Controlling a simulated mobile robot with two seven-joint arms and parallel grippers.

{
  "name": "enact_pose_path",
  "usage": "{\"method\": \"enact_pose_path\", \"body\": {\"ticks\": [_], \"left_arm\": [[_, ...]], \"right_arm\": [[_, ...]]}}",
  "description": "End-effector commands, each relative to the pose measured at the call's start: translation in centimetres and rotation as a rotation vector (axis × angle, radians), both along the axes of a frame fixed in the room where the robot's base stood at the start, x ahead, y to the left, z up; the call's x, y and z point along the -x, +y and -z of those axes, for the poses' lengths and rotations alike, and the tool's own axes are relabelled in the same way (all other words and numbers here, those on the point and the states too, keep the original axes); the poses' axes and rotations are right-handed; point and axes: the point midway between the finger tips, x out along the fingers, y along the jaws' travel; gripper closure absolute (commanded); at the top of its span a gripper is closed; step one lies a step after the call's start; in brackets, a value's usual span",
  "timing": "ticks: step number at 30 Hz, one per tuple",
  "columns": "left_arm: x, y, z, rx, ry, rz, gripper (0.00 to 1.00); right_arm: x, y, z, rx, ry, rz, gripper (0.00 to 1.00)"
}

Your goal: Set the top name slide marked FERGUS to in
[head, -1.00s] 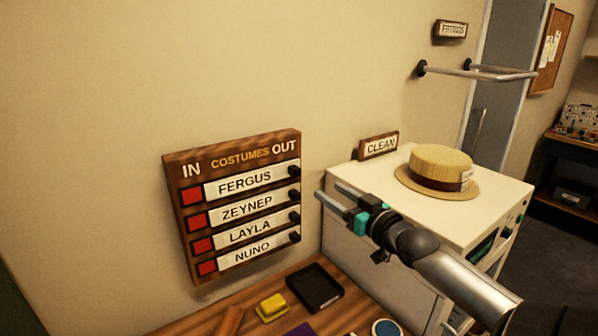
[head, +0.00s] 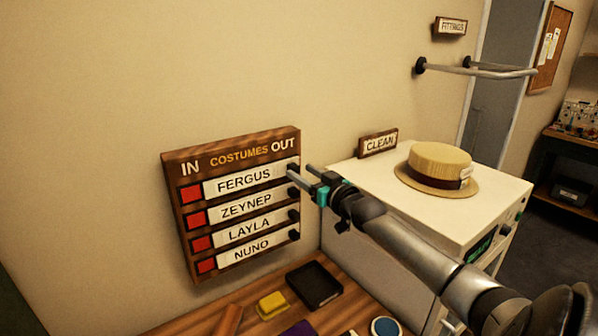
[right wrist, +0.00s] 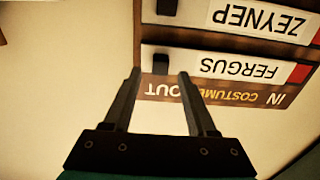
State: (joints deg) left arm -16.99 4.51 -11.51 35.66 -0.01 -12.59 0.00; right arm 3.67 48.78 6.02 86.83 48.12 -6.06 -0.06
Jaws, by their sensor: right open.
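The wooden COSTUMES board (head: 228,144) hangs on the wall, with IN at its top left and OUT at its top right. The top FERGUS slide (head: 244,181) sits toward OUT, with a red patch (head: 191,194) showing at its IN end. Its dark knob is at the OUT end, largely covered by my fingers in the head view. My right gripper (head: 291,172) is open at that end. In the right wrist view, upside down, the FERGUS knob (right wrist: 161,64) lies between the two fingertips (right wrist: 160,73), slightly ahead of them. Contact cannot be told. My left gripper is not in view.
The ZEYNEP (head: 246,209), LAYLA (head: 249,230) and NUNO (head: 251,249) slides sit below, also toward OUT. A white cabinet (head: 350,172) with a straw hat (head: 438,160) and CLEAN sign (head: 378,144) stands right. A black tray (head: 315,286) and yellow block (head: 272,304) lie on the table below.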

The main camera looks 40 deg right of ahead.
Motion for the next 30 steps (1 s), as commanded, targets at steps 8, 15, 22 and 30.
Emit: {"method": "enact_pose_path", "body": {"ticks": [8, 15, 22, 30], "left_arm": [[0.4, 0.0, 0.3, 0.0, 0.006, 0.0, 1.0], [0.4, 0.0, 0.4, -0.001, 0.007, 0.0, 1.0], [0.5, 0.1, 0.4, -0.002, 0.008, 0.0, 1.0], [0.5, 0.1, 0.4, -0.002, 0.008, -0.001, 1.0]], "right_arm": [[-1.9, -0.2, 0.0, -0.001, -0.001, 0.0, 0.43], [-2.3, -0.3, 0.0, 0.0, 0.0, 0.0, 0.43], [-2.3, -0.3, 0.0, 0.0, 0.0, 0.0, 0.46], [-2.3, -0.2, 0.0, 0.0, 0.0, 0.0, 0.76]]}}
